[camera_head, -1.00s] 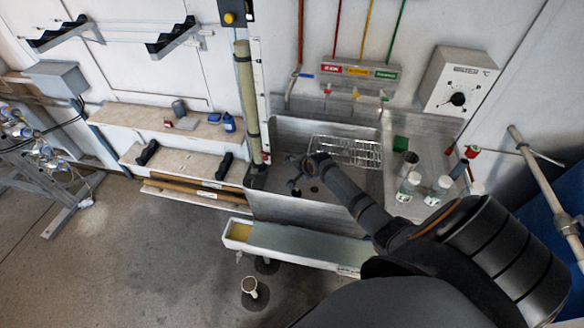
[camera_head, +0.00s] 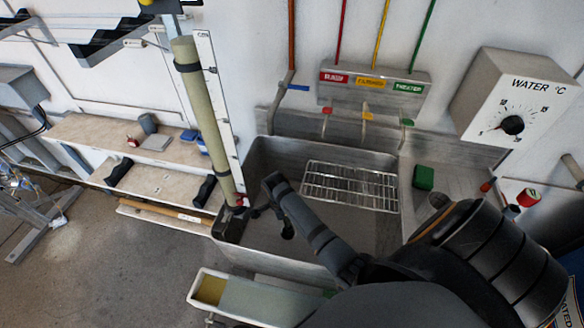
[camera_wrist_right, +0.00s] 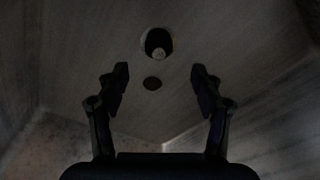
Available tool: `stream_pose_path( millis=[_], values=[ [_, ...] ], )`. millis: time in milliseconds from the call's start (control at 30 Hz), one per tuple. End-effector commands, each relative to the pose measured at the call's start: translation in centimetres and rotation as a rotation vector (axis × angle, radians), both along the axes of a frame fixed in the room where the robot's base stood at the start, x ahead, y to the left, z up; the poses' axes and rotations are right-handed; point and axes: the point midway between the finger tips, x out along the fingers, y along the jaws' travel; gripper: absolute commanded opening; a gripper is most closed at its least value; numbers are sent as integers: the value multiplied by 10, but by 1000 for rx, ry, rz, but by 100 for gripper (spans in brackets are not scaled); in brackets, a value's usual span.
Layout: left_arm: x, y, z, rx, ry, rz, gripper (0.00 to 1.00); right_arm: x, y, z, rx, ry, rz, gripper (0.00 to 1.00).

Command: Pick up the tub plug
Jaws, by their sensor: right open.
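A small dark brown disc (camera_wrist_right: 152,83), which looks like the tub plug, lies on the floor of the metal sink in the right wrist view. Beyond it is a larger round black opening (camera_wrist_right: 158,38) with a pale spot in it, which looks like the drain. My right gripper (camera_wrist_right: 160,72) is open and empty, its fingertips apart on either side of the disc. In the head view, my right gripper (camera_head: 270,216) reaches down into the left part of the sink (camera_head: 265,150). The disc cannot be made out there. My left gripper is not in view.
A wire rack (camera_head: 350,186) spans the sink's right part. A green block (camera_head: 423,177) sits on the right-hand drainboard. A tall pale tube (camera_head: 202,115) stands at the sink's left edge. A trough (camera_head: 255,298) lies in front.

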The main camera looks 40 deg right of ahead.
Motion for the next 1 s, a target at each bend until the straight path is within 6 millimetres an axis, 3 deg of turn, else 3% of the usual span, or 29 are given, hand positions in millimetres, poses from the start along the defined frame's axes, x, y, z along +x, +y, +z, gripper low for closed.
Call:
stream_pose_path(
  millis=[233,533,800,1000],
  values=[
    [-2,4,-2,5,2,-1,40,-4,3,-3,-1,21,-12,67],
    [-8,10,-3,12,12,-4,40,-4,-1,-28,-1,21,-11,67],
    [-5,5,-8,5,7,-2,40,-3,-7,-70,0,21,-11,67],
    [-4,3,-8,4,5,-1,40,-2,-8,-74,-1,18,-10,67]
  ],
)
